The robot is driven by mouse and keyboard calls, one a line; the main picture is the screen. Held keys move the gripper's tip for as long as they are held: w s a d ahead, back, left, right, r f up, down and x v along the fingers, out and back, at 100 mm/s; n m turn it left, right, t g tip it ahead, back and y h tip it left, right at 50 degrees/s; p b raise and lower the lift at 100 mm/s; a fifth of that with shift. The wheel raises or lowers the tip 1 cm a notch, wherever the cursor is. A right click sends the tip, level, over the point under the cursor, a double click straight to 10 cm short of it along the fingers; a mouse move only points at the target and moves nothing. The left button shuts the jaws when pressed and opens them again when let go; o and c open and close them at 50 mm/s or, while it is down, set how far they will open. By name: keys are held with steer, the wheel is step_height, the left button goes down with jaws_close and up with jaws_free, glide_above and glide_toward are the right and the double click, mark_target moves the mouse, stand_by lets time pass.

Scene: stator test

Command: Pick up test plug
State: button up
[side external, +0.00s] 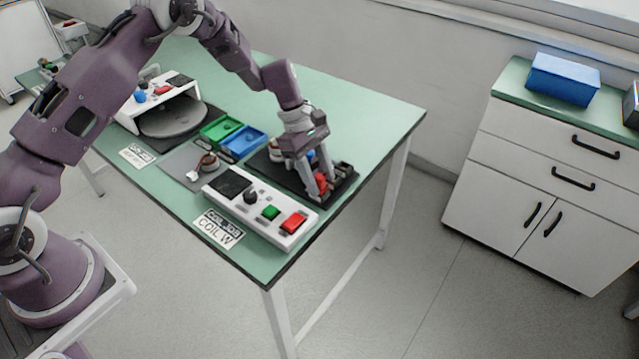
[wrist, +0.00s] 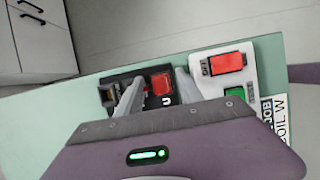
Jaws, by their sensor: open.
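A red block (side external: 320,182), which looks like the test plug, sits on the dark fixture plate (side external: 343,186) near the right end of the green table. My gripper (side external: 322,189) points down over it with its fingers open, one on either side. In the wrist view the red plug (wrist: 162,84) lies between the fingertips of my gripper (wrist: 158,77), beside a white "U" mark. I cannot tell whether either finger touches it. The fingers hide part of the fixture, and the plug's lower end is not visible.
A white control box (side external: 258,208) with red and green buttons stands close beside the fixture. Green (side external: 220,130) and blue (side external: 243,141) trays, a grey mat (side external: 178,166) and a white tester (side external: 155,105) lie farther left. The table's back right is clear.

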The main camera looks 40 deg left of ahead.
jaws_close()
